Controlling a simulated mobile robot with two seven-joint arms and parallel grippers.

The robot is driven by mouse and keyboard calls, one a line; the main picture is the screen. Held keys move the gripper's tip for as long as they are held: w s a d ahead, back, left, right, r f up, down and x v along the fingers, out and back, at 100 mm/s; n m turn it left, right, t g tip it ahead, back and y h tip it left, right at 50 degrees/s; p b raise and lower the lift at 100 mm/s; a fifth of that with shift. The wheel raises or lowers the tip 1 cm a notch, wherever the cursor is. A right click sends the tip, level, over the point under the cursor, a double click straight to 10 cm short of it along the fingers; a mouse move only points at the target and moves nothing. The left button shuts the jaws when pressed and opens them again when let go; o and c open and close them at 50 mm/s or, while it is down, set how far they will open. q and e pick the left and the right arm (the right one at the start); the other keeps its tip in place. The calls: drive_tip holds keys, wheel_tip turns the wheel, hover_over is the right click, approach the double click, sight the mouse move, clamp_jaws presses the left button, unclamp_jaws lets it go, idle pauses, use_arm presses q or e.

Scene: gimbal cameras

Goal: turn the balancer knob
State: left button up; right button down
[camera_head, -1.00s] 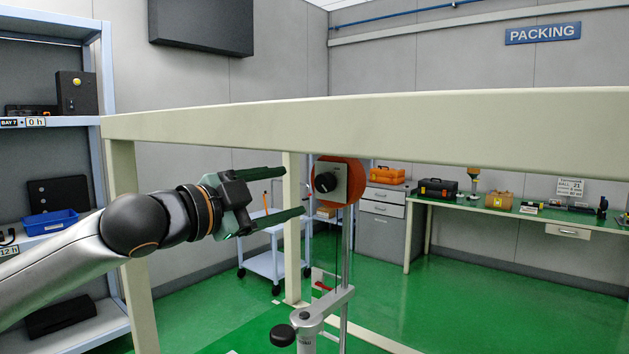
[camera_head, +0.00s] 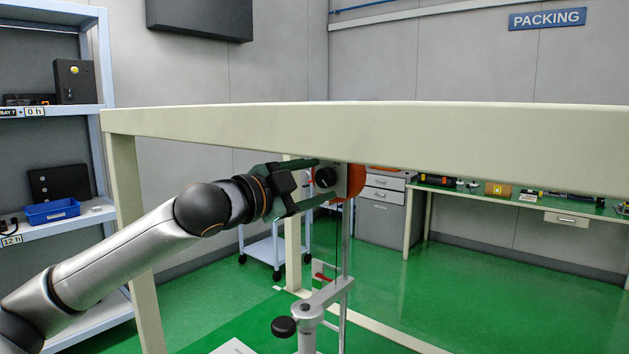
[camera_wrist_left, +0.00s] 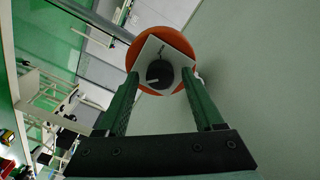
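The balancer is an orange round drum (camera_head: 354,181) with a light square plate, hanging under the beam in the head view. Its black knob (camera_head: 326,177) sits on the plate's face. In the left wrist view the knob (camera_wrist_left: 159,73) shows near the middle, between the fingers and beyond or at their tips. My left gripper (camera_head: 322,180) is open, its green fingers pointing at the knob, one above and one below it in the head view. I cannot tell whether the fingers touch it. My right gripper is not in view.
A cream beam (camera_head: 400,145) crosses above the balancer, close over my left gripper. A grey stand with a black knob (camera_head: 284,326) is below. A white cart (camera_head: 262,250) and shelves (camera_head: 50,112) stand behind. Green floor is open to the right.

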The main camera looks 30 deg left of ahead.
use_arm(q)
clamp_jaws()
idle(0.3)
idle(0.3)
drive_tip(key=n+b, duration=0.1)
drive_tip(key=n, duration=0.2)
drive_tip(key=shift+f+n, duration=0.15)
drive_tip(key=shift+n, duration=0.25)
drive_tip(key=shift+n+b, duration=0.5)
drive_tip(key=shift+n, duration=1.9)
drive_tip(key=shift+o, duration=0.7)
unclamp_jaws()
